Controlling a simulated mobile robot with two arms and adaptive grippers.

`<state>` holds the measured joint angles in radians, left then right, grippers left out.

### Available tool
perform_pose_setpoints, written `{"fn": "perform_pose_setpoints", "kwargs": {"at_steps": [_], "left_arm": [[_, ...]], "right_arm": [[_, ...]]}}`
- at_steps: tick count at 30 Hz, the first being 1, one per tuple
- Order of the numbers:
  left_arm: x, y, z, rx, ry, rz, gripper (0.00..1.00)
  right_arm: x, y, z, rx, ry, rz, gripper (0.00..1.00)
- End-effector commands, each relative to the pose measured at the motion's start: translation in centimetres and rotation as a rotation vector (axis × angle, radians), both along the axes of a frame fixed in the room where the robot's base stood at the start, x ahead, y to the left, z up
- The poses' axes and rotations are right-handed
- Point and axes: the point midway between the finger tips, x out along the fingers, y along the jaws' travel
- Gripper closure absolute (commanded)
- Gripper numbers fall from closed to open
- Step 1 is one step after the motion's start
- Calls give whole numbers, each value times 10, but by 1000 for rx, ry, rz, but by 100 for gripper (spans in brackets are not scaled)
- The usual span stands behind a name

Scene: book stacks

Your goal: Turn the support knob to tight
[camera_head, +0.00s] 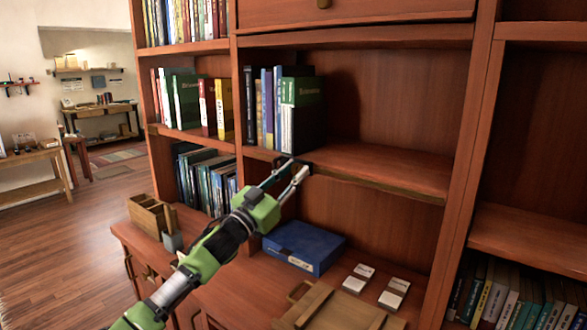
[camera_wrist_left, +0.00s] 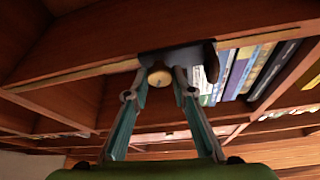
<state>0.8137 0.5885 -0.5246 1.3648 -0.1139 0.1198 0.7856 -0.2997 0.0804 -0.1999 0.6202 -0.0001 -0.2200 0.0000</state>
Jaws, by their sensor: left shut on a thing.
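The support knob (camera_wrist_left: 160,77) is a small, pale, round knob under the front edge of a wooden shelf (camera_head: 400,166). A dark bracket (camera_wrist_left: 182,54) sits around it at the shelf's edge. My left gripper (camera_head: 298,167) reaches up to this edge from below; in the left wrist view its two fingers (camera_wrist_left: 162,90) stand on either side of the knob and are shut on it. In the head view the fingers and the shelf edge hide the knob. I cannot read any tight mark. My right gripper is not in view.
Upright books (camera_head: 286,105) stand on the shelf just above my left gripper; the shelf's right part is bare. Below, a blue box (camera_head: 304,246), two small white-topped blocks (camera_head: 394,292) and a wooden tray (camera_head: 330,307) lie on the desk. A wooden organizer (camera_head: 150,216) stands at left.

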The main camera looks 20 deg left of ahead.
Motion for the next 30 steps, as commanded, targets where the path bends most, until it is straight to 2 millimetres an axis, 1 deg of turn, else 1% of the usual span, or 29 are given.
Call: {"fn": "perform_pose_setpoints", "kwargs": {"at_steps": [1,3,30], "left_arm": [[1,2,4,47,-14,3,98],[1,2,4,110,-37,2,98],[1,2,5,915,-331,2,98]], "right_arm": [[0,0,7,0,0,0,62],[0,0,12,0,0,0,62],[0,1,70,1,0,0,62]]}}
